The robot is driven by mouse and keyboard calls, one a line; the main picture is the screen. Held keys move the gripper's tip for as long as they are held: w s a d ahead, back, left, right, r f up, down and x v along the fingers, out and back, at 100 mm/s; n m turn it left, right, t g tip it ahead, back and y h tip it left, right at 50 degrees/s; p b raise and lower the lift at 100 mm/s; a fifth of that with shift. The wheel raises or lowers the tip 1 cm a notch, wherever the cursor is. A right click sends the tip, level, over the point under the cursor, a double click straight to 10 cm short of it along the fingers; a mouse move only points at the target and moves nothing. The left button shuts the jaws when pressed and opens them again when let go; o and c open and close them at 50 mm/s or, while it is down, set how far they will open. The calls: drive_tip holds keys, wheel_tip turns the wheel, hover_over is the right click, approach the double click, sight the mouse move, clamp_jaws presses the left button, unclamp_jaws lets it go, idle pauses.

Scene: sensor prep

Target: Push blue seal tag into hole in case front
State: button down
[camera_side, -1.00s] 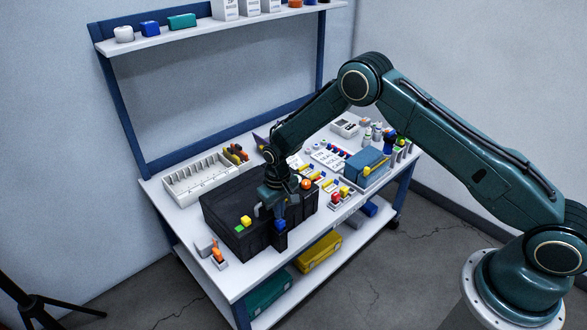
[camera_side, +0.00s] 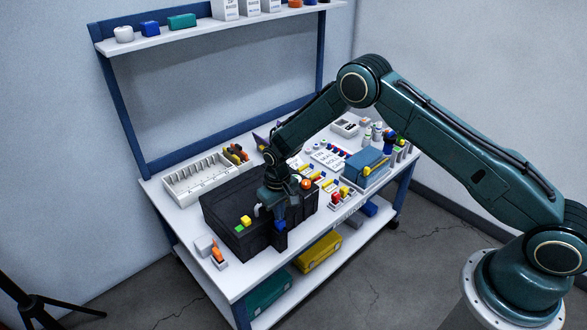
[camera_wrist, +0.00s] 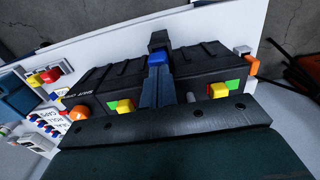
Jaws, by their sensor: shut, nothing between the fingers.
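The black case (camera_side: 232,212) stands on the white bench. The blue seal tag (camera_side: 280,225) is at a black block on the case front; it also shows in the wrist view (camera_wrist: 157,57), just past my fingertips. My gripper (camera_side: 279,213) points down over the front edge of the case, directly above the tag. Its dark fingers (camera_wrist: 157,72) are together with nothing between them, and their tips appear to touch or nearly touch the tag. The hole is hidden, and I cannot tell how deep the tag sits.
A grey handle (camera_side: 258,210) is close beside my gripper. A white divided tray (camera_side: 197,180) lies behind. A small holder with an orange part (camera_side: 217,254) stands front left.

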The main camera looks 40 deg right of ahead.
drive_tip(key=shift+f, duration=0.85)
idle(1.2)
drive_tip(key=shift+r, duration=3.55)
drive_tip(key=shift+r, duration=0.1)
